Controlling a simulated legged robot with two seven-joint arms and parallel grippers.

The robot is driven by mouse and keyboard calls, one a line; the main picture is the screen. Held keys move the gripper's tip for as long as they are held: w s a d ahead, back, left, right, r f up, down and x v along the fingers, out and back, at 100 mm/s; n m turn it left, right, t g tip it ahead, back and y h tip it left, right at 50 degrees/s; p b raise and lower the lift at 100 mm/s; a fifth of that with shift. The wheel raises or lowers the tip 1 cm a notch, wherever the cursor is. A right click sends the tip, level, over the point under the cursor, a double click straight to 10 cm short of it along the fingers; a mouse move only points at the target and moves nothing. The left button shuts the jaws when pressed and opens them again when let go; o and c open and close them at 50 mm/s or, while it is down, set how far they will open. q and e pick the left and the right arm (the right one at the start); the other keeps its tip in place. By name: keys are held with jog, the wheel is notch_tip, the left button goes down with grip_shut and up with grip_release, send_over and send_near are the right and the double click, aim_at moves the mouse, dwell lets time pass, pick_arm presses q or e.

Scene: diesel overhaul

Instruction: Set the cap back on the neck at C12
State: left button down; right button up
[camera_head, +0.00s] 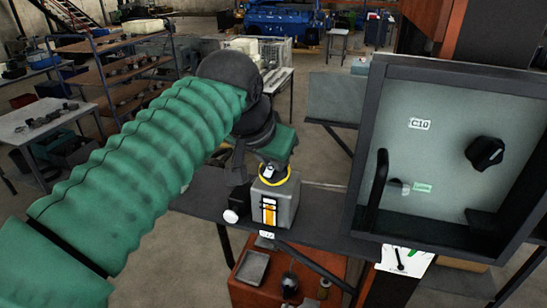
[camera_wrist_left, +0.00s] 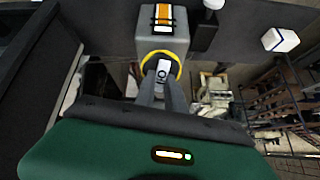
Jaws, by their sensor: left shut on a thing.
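A grey box-shaped container (camera_head: 287,202) with an orange-and-white label stands on a dark shelf, above a small tag too small to read surely. A yellow ring (camera_head: 287,178) circles its top; the container (camera_wrist_left: 150,46) and ring (camera_wrist_left: 145,62) also show in the left wrist view. My left gripper (camera_head: 268,171) is right over the ring, its fingers (camera_wrist_left: 163,88) shut on a small piece with a white marked face (camera_wrist_left: 163,72), likely the cap. The piece is within the ring's outline; I cannot tell whether it touches the neck, which is hidden. My right gripper is not in view.
A dark-framed panel marked C10 (camera_head: 420,124) with a black knob (camera_head: 485,153) stands close on the right. A small black block with a white round face (camera_head: 231,215) sits left of the container. A red cabinet (camera_head: 250,295) with small parts stands below the shelf.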

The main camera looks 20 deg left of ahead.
pick_arm(q)
jog(key=shift+m, duration=0.6)
jog(key=c, duration=1.5)
grip_release()
jog(key=shift+s+f, duration=0.1)
jog(key=shift+c, duration=0.2)
jog(key=shift+o, duration=1.1)
jog(key=shift+a, duration=0.2)
jog(key=shift+r, duration=0.2)
jog(key=v, duration=1.6)
jog(key=shift+s+b, duration=0.2)
jog(key=shift+b, duration=0.15)
